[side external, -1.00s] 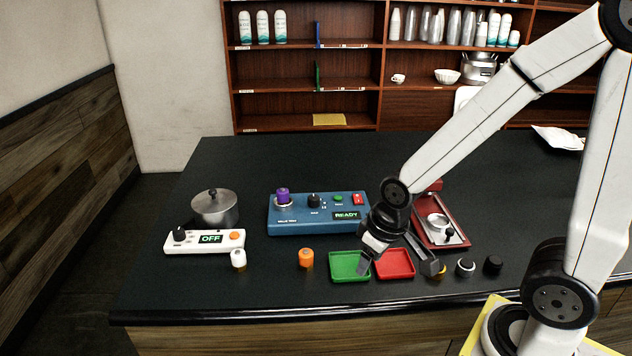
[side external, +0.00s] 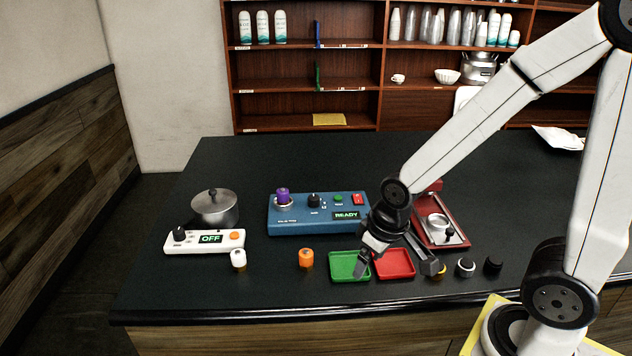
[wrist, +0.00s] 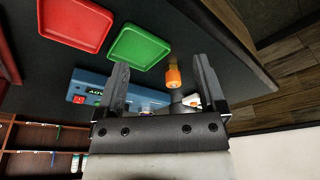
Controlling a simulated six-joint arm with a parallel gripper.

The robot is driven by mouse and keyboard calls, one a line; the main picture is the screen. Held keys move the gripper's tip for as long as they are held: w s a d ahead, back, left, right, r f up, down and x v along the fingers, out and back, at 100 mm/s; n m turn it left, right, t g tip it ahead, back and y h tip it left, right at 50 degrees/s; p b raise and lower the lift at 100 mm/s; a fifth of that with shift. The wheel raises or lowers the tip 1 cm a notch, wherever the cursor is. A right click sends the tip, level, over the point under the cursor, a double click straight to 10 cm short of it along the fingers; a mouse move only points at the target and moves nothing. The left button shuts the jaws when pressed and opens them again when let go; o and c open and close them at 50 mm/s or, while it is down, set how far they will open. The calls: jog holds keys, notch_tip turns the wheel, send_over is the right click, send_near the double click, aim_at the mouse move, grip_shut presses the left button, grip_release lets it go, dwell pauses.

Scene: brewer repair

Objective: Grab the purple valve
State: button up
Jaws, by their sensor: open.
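The purple valve (side external: 283,195) stands upright on the left end of the blue brewer box (side external: 318,224), which has a display reading READY. My gripper (side external: 398,268) hangs open and empty over the green tray (side external: 349,272) and red tray (side external: 396,255), to the right of and nearer than the valve. In the wrist view, my open gripper (wrist: 162,80) has nothing between its fingers. The blue box (wrist: 90,79) shows there partly behind the left finger, and the valve is mostly hidden behind the gripper body.
An orange valve (side external: 306,258) and a white one (side external: 238,259) stand in front of the box. A pot (side external: 214,207) sits behind the OFF panel (side external: 178,248) at left. Dark knobs (side external: 493,265) stand to the right. The table behind the box is clear.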

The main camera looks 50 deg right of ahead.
jog(key=w+m+y, duration=0.1)
jog(key=w+m, duration=0.1)
jog(key=m, duration=0.1)
jog(key=w+d+m+y, duration=0.1)
jog(key=w+m, duration=0.2)
jog(key=m, duration=0.1)
jog(key=w+f+m+g+y, duration=0.1)
jog(key=w+m, duration=0.2)
jog(key=m, duration=0.1)
jog(key=shift+d+f, duration=0.1)
jog(key=shift+d, duration=0.25)
jog(key=w+m+y, duration=0.1)
jog(key=w+m, duration=0.1)
jog(key=w+d+m+t+y, duration=0.1)
jog(key=w+m, duration=0.2)
jog(key=shift+w+d+m+y, duration=0.3)
jog(key=shift+y, duration=0.1)
jog(key=w+d+m+t+y, duration=0.2)
jog(key=w+d+m+t, duration=0.15)
jog(key=w+m, duration=0.2)
jog(key=m+t, duration=0.4)
jog(key=m, duration=0.1)
send_near(287, 190)
jog(key=shift+w+a+f+g+y, duration=0.25)
jog(key=shift+w+a+f+y, duration=0.25)
jog(key=shift+a+f, duration=0.35)
jog(key=shift+w+d+r+m+t, duration=0.15)
jog(key=shift+w+d+m+t, duration=0.25)
jog(key=shift+d+m, duration=0.05)
jog(key=shift+x, duration=1.35)
